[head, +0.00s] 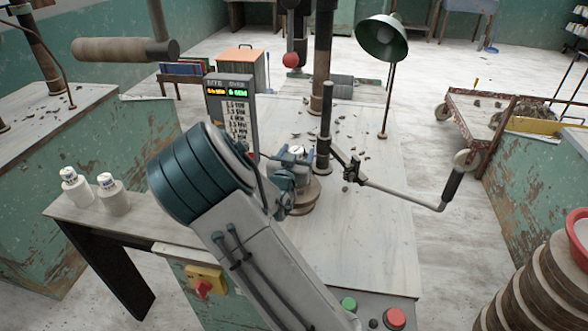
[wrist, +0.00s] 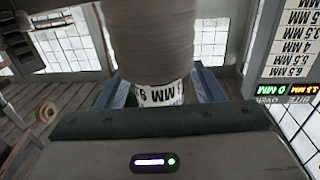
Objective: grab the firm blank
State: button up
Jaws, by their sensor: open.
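A pale clay blank (wrist: 160,45), with a narrower neck and a white label reading "MM", fills the upper middle of the wrist view. The label's number is not clear. My gripper (wrist: 163,86) is open, with one blue finger on each side of the neck and visible gaps. In the head view my gripper (head: 289,168) is at the machine, above a round wooden disc (head: 303,206), and hides most of the blank there. Two more labelled pale blanks, a left one (head: 75,189) and a right one (head: 114,198), stand on the left shelf. I cannot tell firmness by sight.
A dark post (head: 325,130) with a crank arm (head: 405,194) stands right of my gripper. A display board (head: 232,106) stands behind it. Clay scraps lie on the pale worktop (head: 375,235). A green lamp (head: 385,38) stands at the back. The worktop's front right is mostly clear.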

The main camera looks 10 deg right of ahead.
jog(key=shift+w+d, duration=0.25)
jog(key=shift+w, duration=0.25)
grip_shut()
jog(key=shift+r, duration=0.1)
jog(key=shift+r, duration=0.1)
